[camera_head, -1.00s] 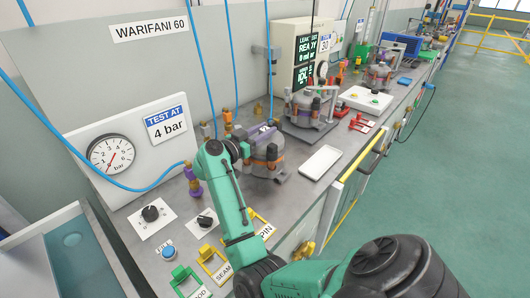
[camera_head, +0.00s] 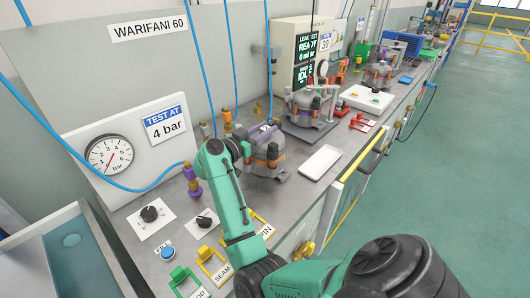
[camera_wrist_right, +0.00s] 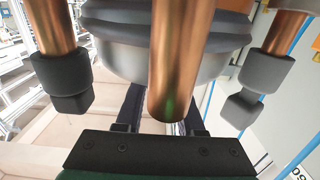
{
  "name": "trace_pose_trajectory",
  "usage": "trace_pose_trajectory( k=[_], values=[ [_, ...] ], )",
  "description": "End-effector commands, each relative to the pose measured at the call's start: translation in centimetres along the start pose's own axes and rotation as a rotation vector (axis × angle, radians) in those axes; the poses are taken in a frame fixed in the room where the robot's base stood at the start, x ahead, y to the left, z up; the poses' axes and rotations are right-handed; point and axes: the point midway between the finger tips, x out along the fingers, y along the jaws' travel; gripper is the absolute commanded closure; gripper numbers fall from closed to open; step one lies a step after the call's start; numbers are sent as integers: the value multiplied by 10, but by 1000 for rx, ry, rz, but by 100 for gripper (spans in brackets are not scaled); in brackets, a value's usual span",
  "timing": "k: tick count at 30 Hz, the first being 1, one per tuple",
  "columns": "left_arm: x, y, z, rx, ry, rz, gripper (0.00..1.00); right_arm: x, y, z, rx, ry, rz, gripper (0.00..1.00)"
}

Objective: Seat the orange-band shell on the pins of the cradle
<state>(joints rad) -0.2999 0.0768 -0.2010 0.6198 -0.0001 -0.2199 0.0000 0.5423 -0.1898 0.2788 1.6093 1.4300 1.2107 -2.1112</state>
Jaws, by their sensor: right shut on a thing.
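The orange-band shell (camera_head: 265,150) is a grey dome with an orange band and dark-capped copper stubs, at the middle of the bench in the head view. My right gripper (camera_head: 243,149) is at its left side, shut on it; the fingertips are hard to make out there. In the right wrist view the grey shell (camera_wrist_right: 165,62) fills the top, with a copper tube hanging in front of the palm and the dark fingers (camera_wrist_right: 160,115) reaching toward it. The cradle and its pins are not clearly visible, so I cannot tell whether the shell is seated. My left gripper is out of view.
A second grey shell (camera_head: 304,104) stands on a dark plate behind, near the leak tester (camera_head: 305,50). A white tray (camera_head: 320,162) lies to the right. Purple and brass fittings (camera_head: 193,181) stand to the left. Blue hoses hang along the back panel.

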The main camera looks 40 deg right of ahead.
Motion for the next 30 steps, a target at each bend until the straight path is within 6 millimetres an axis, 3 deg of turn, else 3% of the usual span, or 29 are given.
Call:
trace_pose_trajectory(
  k=[9, 20, 26, 30],
  values=[
    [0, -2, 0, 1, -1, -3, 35, -1, 1, 7, -7, -13, 3, 100],
    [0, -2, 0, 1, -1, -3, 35, -1, 0, 2, -4, -11, 2, 100],
    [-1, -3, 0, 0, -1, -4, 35, -1, 0, -29, 4, -7, 1, 100],
    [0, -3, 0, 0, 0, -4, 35, 0, 0, -74, 8, -4, 1, 100]
  ],
)
